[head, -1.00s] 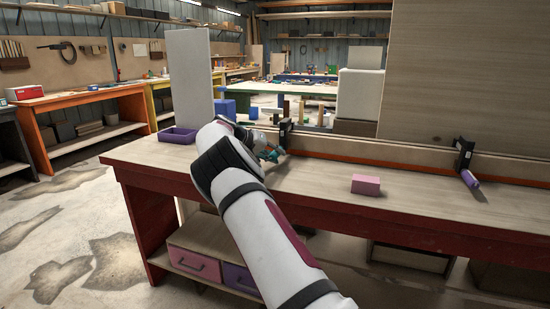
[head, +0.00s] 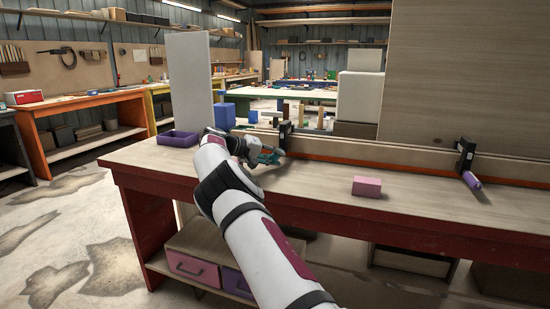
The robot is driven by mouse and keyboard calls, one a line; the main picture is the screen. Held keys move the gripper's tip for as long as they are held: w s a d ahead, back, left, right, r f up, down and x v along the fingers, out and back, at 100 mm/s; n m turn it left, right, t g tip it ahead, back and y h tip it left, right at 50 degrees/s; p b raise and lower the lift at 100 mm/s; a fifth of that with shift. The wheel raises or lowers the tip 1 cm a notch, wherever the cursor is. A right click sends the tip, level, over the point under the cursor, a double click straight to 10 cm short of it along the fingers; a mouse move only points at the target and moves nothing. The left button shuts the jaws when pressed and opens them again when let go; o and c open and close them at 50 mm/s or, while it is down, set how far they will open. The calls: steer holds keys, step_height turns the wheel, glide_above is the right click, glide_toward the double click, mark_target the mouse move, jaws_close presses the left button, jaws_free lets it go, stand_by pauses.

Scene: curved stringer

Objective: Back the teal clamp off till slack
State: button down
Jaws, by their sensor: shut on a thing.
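The teal clamp (head: 284,133) has a dark upright body on the long wooden stringer (head: 350,152) at the back of the bench. Its teal handle (head: 268,155) shows at my gripper (head: 262,157), low on the clamp's near side. My gripper is shut on the handle; my forearm and wrist partly hide the fingers. I cannot tell from here how tight the clamp is. A second clamp (head: 464,155), with a purple handle (head: 472,180), is on the stringer at the right.
The red-sided bench (head: 420,215) carries a pink block (head: 367,187) at centre right and a purple tray (head: 178,139) at the far left corner. A tall grey panel (head: 189,85) stands behind the tray. The bench top between block and purple clamp is clear.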

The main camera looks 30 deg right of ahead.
steer(key=c, duration=1.3)
jaws_free()
steer(key=shift+d+f, duration=0.1)
steer(key=shift+d, duration=0.05)
steer(key=shift+c, duration=0.2)
steer(key=v, duration=1.2)
